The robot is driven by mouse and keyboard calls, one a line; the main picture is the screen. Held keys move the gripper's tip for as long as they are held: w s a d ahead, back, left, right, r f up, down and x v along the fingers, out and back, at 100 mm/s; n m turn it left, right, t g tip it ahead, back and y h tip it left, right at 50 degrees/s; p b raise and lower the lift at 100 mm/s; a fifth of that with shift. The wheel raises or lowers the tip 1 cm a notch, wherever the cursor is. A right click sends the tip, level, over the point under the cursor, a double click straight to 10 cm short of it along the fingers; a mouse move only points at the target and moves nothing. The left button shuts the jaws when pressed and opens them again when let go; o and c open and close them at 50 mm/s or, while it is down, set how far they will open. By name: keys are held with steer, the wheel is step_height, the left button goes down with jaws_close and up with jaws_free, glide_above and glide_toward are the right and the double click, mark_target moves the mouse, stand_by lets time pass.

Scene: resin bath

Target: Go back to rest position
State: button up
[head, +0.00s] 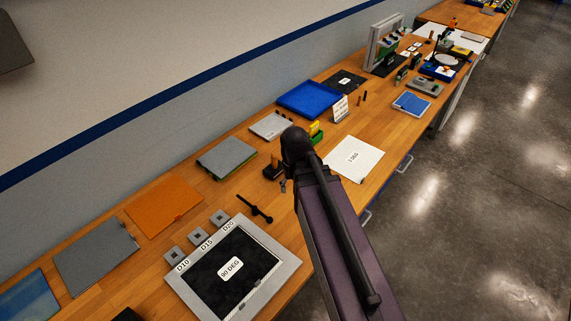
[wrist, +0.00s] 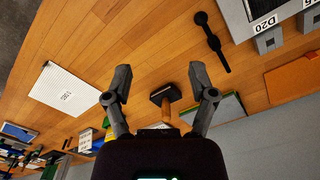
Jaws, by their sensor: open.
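My gripper (wrist: 160,84) shows in the wrist view with its two grey fingers spread wide apart and nothing between the tips. It hangs over the wooden bench (wrist: 100,35). A small black block with a wooden handle (wrist: 165,96) appears between and beyond the fingers, on the bench and apart from them. The same block shows in the head view (head: 271,172), just left of my arm.
A grey-framed tray marked 90 DEG (head: 288,262) lies left of my arm, near small grey blocks and a black tool (head: 254,208). A white sheet (head: 354,158) lies right of it. A blue tray (head: 309,98) and fixtures stand farther back. Floor at right is clear.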

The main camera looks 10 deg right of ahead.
steer(key=s, duration=0.2)
steer(key=shift+s, duration=0.35)
steer(key=shift+f, duration=0.1)
step_height(320, 180, down, 7)
steer(key=b, duration=0.6)
steer(key=shift+b, duration=0.4)
steer(key=shift+r, duration=0.2)
stand_by(0.3)
